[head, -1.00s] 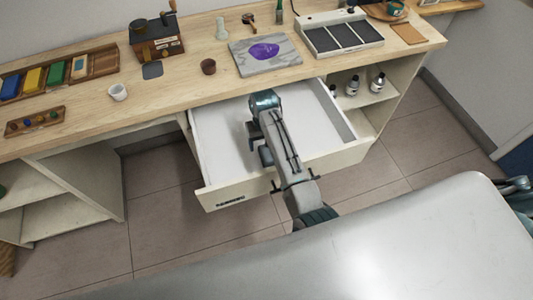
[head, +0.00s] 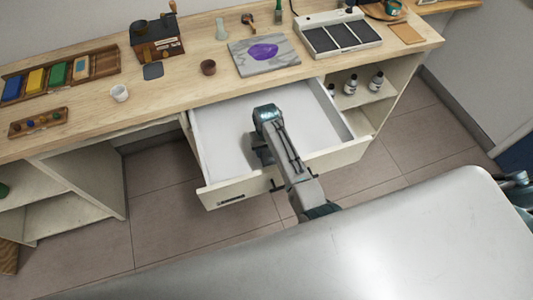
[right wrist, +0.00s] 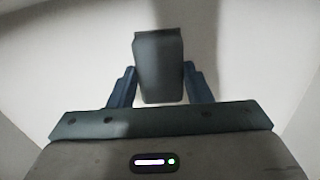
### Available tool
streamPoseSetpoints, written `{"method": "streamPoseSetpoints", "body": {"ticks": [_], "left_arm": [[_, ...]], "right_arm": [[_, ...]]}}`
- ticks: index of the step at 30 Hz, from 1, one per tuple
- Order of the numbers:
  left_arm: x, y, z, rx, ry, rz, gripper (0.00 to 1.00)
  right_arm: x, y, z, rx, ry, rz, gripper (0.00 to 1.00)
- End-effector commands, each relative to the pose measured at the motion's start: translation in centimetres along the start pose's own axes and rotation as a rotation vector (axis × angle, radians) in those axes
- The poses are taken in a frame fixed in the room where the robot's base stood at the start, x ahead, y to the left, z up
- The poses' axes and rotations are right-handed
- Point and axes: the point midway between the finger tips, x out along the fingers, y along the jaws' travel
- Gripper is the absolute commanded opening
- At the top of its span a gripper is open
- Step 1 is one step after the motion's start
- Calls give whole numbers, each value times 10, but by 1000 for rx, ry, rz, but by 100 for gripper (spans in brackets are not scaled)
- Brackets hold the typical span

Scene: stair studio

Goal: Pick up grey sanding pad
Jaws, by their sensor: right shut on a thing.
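My right gripper (head: 262,157) reaches down into the open white drawer (head: 225,125). In the right wrist view its two blue fingers (right wrist: 160,88) are shut on the grey sanding pad (right wrist: 159,65), a grey block that stands out between and beyond the fingertips. The pale drawer floor shows behind it. The pad cannot be made out in the head view, where the arm and gripper cover that spot. I cannot tell whether the pad touches the drawer floor. My left gripper is not in view.
The drawer's front panel (head: 228,193) and side walls surround the gripper. Above is a wooden worktop (head: 190,85) with a purple-marked board (head: 262,52), a small brown cup (head: 208,68), a white cup (head: 120,93) and a dark flat piece (head: 153,71). Bottles (head: 351,85) stand on the right shelf.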

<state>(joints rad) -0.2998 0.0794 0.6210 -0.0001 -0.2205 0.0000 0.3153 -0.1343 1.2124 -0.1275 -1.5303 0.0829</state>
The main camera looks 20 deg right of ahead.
Motion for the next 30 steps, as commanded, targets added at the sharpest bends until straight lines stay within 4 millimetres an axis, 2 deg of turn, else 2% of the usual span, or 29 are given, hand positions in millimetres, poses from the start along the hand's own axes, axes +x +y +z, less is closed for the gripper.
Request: {"method": "streamPoseSetpoints", "body": {"ticks": [8,11,21,25,30], "left_arm": [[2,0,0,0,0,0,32],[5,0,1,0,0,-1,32],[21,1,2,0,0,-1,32],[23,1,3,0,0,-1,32],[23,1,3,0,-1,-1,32]], "right_arm": [[-5,0,0,0,0,0,22],[-18,-1,-1,0,3,-1,22],[-82,0,-1,0,3,0,22],[-95,0,-1,0,1,0,22],[-100,0,0,0,-1,0,22]]}}
